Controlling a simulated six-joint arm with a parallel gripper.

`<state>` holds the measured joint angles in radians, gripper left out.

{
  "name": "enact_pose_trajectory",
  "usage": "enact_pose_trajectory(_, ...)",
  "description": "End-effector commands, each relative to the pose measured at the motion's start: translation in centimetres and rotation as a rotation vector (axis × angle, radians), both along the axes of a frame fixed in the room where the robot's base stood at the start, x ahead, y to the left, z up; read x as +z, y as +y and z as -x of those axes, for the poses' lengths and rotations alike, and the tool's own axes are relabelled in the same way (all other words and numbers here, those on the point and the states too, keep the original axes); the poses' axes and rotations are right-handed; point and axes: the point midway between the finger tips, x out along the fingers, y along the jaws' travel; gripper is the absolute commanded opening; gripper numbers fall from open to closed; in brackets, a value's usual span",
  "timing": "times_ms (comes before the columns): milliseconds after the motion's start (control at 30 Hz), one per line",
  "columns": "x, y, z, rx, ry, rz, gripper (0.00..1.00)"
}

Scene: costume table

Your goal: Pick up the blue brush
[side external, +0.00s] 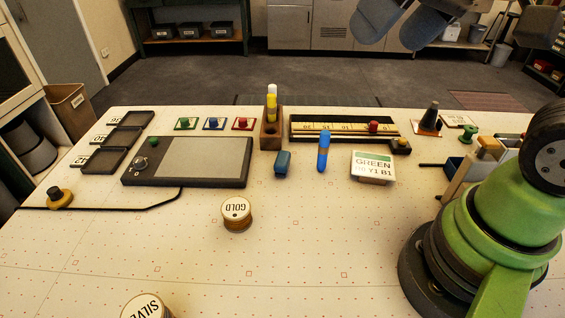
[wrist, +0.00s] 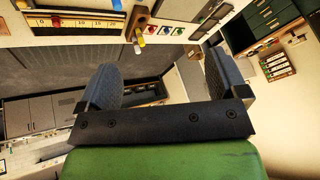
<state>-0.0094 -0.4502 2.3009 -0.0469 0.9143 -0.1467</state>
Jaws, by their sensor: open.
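My gripper (side external: 398,28) is high at the top of the side view, well above and apart from the table items. Its two grey-blue fingers are spread and empty. The wrist view shows my gripper (wrist: 161,75) with a wide gap.
A wooden block (side external: 271,135) with a yellow tube stands left of the stick. A long ruler tray (side external: 345,137) lies behind it, and a GREEN card (side external: 373,166) is to its right. A GOLD spool (side external: 236,212) stands nearer.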

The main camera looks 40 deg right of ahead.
Motion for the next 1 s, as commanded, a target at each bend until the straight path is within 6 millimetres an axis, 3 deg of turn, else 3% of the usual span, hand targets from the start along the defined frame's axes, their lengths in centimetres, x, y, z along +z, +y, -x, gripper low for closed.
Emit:
enact_pose_trajectory(33, -0.3, 0.0, -1.7, 0.041, 0.037, 0.030, 0.92)
enact_pose_trajectory(267, -3.6, -0.3, -9.1, 0.259, 0.164, 0.164, 0.92)
enact_pose_trajectory(500, -10.9, -0.4, -15.5, 0.505, 0.302, 0.269, 0.92)
enact_pose_trajectory(700, -17.4, -0.5, -18.2, 0.680, 0.388, 0.321, 0.92)
enact_pose_trajectory(1000, -22.1, -0.6, -18.9, 0.768, 0.432, 0.340, 0.92)
